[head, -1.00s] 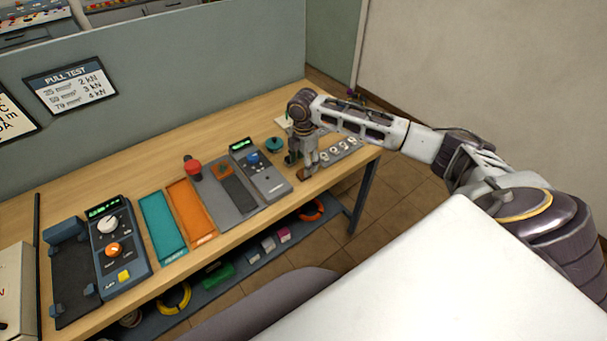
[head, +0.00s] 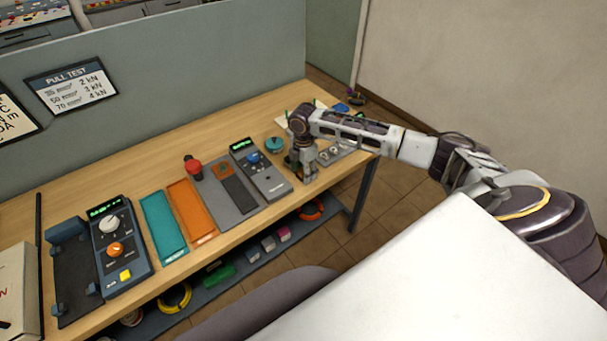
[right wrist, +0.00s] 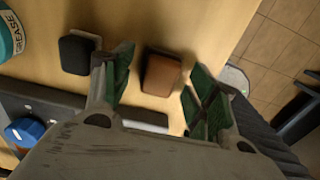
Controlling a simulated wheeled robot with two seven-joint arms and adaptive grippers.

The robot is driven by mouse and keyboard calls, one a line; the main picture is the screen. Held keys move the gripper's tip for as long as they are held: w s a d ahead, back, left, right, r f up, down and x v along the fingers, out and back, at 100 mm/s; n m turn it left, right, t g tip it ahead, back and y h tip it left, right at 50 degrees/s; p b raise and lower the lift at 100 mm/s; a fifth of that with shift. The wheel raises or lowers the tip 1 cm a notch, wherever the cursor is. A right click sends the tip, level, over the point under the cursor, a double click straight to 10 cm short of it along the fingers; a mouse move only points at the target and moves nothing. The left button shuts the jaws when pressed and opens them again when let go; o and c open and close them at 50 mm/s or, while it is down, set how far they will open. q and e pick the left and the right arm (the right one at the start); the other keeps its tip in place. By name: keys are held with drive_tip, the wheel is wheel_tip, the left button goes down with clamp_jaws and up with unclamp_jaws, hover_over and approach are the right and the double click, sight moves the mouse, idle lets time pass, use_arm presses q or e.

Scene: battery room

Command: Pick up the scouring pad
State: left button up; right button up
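The scouring pad, a rust-brown rounded block (right wrist: 160,74), lies on the wooden bench top in the right wrist view. My right gripper (right wrist: 158,70) is open, with one green-lined finger on each side of the pad and visible gaps to it. In the head view my right gripper (head: 305,177) points down near the bench's front edge and hides the pad. My left gripper is in neither current view.
A dark block (right wrist: 76,54) lies just left of the left finger. A teal grease tin (head: 275,145) stands behind the gripper. A grey device with a blue knob (head: 262,170) is left; a grey socket tray (head: 335,152) is right.

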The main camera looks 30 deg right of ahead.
drive_tip(key=c, duration=0.8)
drive_tip(key=shift+r, duration=0.2)
drive_tip(key=shift+r+b, duration=0.4)
drive_tip(key=shift+r, duration=4.45)
drive_tip(key=shift+o, duration=1.2)
drive_tip(key=shift+c, duration=1.2)
drive_tip(key=shift+r, duration=0.1)
